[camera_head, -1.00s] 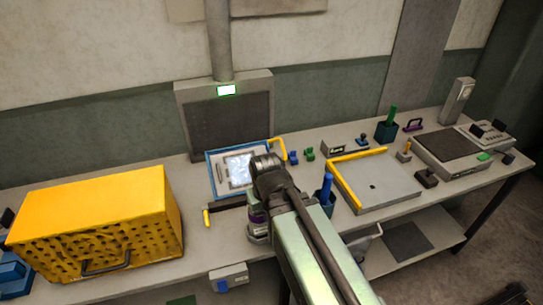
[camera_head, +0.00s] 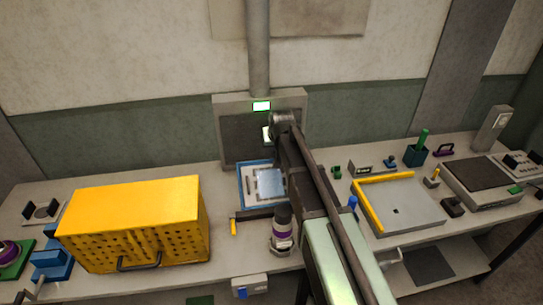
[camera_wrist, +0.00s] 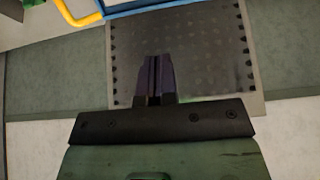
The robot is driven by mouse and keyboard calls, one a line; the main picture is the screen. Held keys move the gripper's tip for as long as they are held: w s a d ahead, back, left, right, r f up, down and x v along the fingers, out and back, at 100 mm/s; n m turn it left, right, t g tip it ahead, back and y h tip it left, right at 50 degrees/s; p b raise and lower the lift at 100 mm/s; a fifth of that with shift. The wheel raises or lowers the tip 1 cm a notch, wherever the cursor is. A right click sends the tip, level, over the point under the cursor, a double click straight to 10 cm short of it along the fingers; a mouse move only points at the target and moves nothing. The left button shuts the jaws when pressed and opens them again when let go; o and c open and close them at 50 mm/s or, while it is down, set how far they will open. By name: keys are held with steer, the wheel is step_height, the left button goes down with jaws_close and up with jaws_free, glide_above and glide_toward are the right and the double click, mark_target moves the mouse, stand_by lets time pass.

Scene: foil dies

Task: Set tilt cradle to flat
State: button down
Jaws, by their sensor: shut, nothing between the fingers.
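The blue-framed tilted panel (camera_head: 241,187), which seems to be the tilt cradle, stands on the bench in front of the grey hood. A pale sheet (camera_head: 270,184) and a small tool lie on it. My arm covers its right side. A yellow-gripped crank (camera_head: 234,228) sits at its front left. In the wrist view the blue frame edge (camera_wrist: 150,5) and a yellow bar handle (camera_wrist: 76,14) show at the top. My gripper (camera_wrist: 158,60) is shut and empty, apart from both, in front of the hood's perforated panel. In the head view my arm hides the fingers.
The grey hood (camera_head: 230,142) with a lit green display stands behind. A yellow perforated box (camera_head: 135,222) is at left. A grey plate with a yellow edge bar (camera_head: 415,208), a green-handled holder (camera_head: 417,154) and a scale-like device (camera_head: 480,182) are at right.

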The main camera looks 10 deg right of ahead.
mark_target(271, 164)
steer(key=b+x, duration=1.1)
steer(key=x, duration=0.2)
steer(key=shift+f, duration=0.15)
steer(key=shift+w+f+b, duration=0.3)
steer(key=shift+f+b, duration=0.05)
steer(key=shift+b, duration=0.15)
steer(key=shift+r, duration=0.1)
